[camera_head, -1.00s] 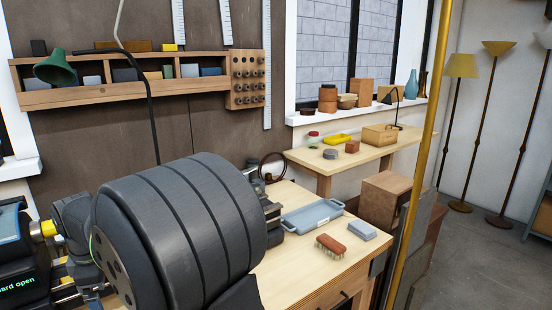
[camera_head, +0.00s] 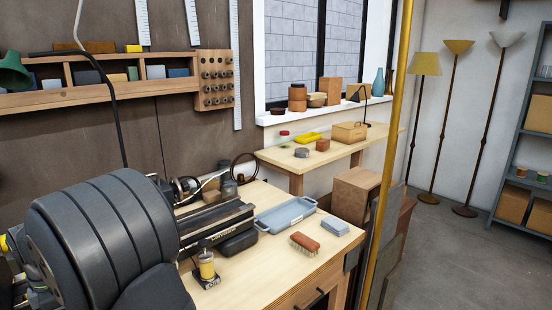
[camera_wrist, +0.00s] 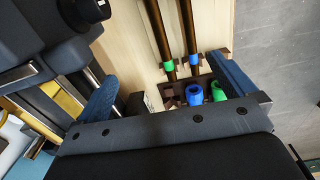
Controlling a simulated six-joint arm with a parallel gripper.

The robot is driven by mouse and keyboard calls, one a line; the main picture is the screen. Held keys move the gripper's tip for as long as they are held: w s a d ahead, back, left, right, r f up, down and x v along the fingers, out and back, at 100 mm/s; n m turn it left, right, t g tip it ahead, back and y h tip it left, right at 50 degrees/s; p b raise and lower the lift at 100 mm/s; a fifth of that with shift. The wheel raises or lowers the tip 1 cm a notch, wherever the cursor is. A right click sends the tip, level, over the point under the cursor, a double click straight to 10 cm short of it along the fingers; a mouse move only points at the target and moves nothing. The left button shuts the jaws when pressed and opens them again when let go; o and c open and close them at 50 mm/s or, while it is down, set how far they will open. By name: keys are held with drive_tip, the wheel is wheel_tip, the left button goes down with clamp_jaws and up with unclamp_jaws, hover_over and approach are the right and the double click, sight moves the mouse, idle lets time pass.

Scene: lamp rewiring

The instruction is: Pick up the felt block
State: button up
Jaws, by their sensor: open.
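A small blue-grey block (camera_head: 335,225), which looks like the felt block, lies flat near the right front corner of the wooden workbench (camera_head: 265,280). It is just right of a red-brown brush with pale bristles and does not touch it. My gripper (camera_wrist: 168,90) shows in the wrist view with its blue-padded fingers wide apart and nothing held between them. The block is not seen in the wrist view. In the head view my gripper cannot be made out; my large dark arm covers the lower left.
A blue-grey tray (camera_head: 285,215) lies behind the brush (camera_head: 304,243). A dark machine (camera_head: 215,225) and a small brass-coloured item (camera_head: 206,265) stand left of them. A brass pole (camera_head: 388,150) rises at right. The wrist view shows dark rods (camera_wrist: 190,30) and blue and green pieces (camera_wrist: 195,95).

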idle(0.3)
drive_tip(key=c, duration=0.8)
drive_tip(key=w+d+r+m+t+y, duration=0.1)
drive_tip(key=w+r+m, duration=0.4)
drive_tip(key=r, duration=0.5)
drive_tip(key=w+r+m, duration=0.3)
drive_tip(key=r+m, duration=0.4)
drive_tip(key=r, duration=0.3)
drive_tip(key=w+d+r+m+t+y, duration=0.1)
drive_tip(key=w+r+m, duration=0.4)
drive_tip(key=r, duration=0.6)
drive_tip(key=shift+m, duration=0.4)
drive_tip(key=x, duration=0.4)
drive_tip(key=s+x, duration=0.1)
drive_tip(key=x, duration=0.7)
drive_tip(key=shift+s+a+f, duration=0.1)
drive_tip(key=shift+s, duration=0.15)
drive_tip(key=shift+s+x, duration=0.15)
drive_tip(key=shift+x, duration=1.15)
drive_tip(key=shift+s+x, duration=0.15)
drive_tip(key=shift+x, duration=1.2)
